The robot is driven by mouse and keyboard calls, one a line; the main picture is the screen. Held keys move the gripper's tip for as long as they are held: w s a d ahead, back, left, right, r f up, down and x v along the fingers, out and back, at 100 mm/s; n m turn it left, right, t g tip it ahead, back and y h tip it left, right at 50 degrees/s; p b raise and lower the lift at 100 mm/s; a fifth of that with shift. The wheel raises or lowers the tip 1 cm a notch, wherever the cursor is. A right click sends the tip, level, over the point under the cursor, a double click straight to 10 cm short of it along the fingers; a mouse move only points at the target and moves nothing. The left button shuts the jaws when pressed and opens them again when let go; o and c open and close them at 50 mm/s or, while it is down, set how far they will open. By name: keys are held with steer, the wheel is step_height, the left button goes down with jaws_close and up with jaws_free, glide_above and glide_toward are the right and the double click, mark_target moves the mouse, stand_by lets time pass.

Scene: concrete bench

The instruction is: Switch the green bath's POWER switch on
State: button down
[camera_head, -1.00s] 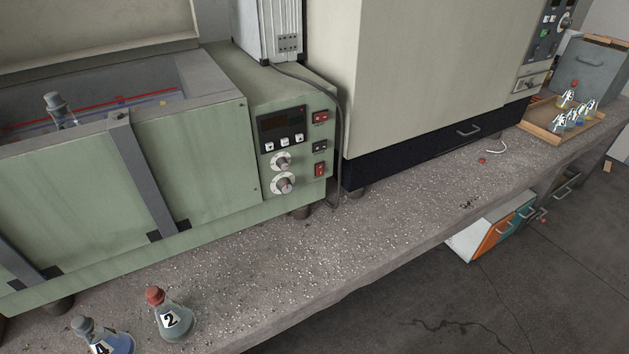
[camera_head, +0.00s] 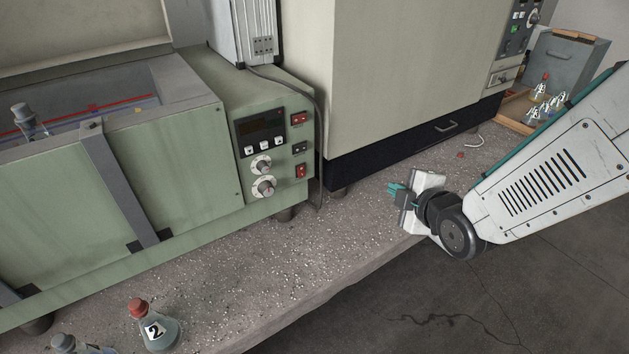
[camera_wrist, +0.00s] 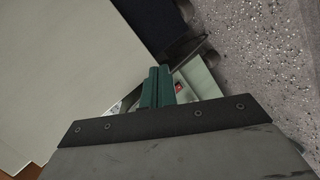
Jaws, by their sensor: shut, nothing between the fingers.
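The green bath (camera_head: 180,190) stands at the left of the bench. Its right-hand front carries a dark display (camera_head: 260,132), small buttons, two round knobs and a column of three switches. The upper switch (camera_head: 298,118) and lower switch (camera_head: 300,171) are red; the middle switch (camera_head: 299,148) is dark. Their labels are too small to read. My gripper (camera_head: 393,190) is shut and empty, above the bench to the right of the panel and apart from it. In the wrist view its green fingers (camera_wrist: 158,82) are together, with a red switch (camera_wrist: 179,87) of the bath just beyond, partly hidden.
A large beige cabinet (camera_head: 400,80) with a dark base stands right of the bath. A grey cable (camera_head: 320,130) hangs beside the switches. A flask marked 2 (camera_head: 155,330) stands at the front left. The bench (camera_head: 300,255) before the panel is clear.

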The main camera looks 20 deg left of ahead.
steer(key=s+a+f+n+y, duration=0.4)
steer(key=s+a+n+y, duration=0.1)
steer(key=a, duration=0.4)
steer(key=shift+s+a+n, duration=0.3)
steer(key=shift+n, duration=0.6)
